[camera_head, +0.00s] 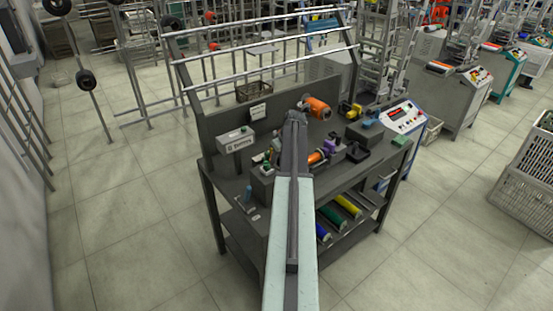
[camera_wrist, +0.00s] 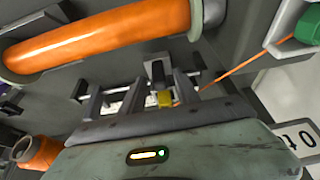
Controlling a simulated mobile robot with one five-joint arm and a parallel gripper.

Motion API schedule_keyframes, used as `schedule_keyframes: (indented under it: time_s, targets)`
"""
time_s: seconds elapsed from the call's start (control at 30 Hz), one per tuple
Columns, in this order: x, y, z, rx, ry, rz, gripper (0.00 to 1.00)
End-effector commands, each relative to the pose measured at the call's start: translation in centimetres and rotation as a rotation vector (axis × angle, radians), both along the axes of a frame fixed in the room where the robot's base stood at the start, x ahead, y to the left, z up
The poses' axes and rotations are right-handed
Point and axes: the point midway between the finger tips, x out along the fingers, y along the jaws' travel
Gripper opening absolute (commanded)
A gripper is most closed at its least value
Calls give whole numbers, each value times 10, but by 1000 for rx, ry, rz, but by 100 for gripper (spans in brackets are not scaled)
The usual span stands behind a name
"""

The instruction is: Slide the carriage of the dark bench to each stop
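The dark bench (camera_head: 222,170) stands in the middle of the head view, with my arm reaching over its top. In the wrist view, a small carriage (camera_wrist: 165,98) with a yellow block sits low at the middle, in front of a dark upright. My gripper (camera_wrist: 160,88) is over it, with its fingers apart on either side of the yellow block. I cannot tell whether a finger touches it. An orange thread runs right from the carriage to a green part (camera_wrist: 308,27). A large orange bobbin (camera_wrist: 100,35) lies just beyond. The head view hides the carriage behind my arm.
An orange spool (camera_head: 318,108) and a yellow one (camera_head: 350,110) sit at the bench's back. A white control panel (camera_head: 404,116) is at the right. Blue, green and yellow rolls (camera_head: 348,206) lie on the lower shelf. Floor is clear left of the bench.

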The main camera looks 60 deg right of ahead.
Motion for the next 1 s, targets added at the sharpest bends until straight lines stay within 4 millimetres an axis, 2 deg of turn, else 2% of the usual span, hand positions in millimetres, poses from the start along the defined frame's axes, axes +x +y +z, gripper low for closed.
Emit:
schedule_keyframes:
  time_s: [0.43,1.0]
  targets:
    - [-22,9,70,0,0,0,38]
    - [-23,11,70,1,1,1,38]
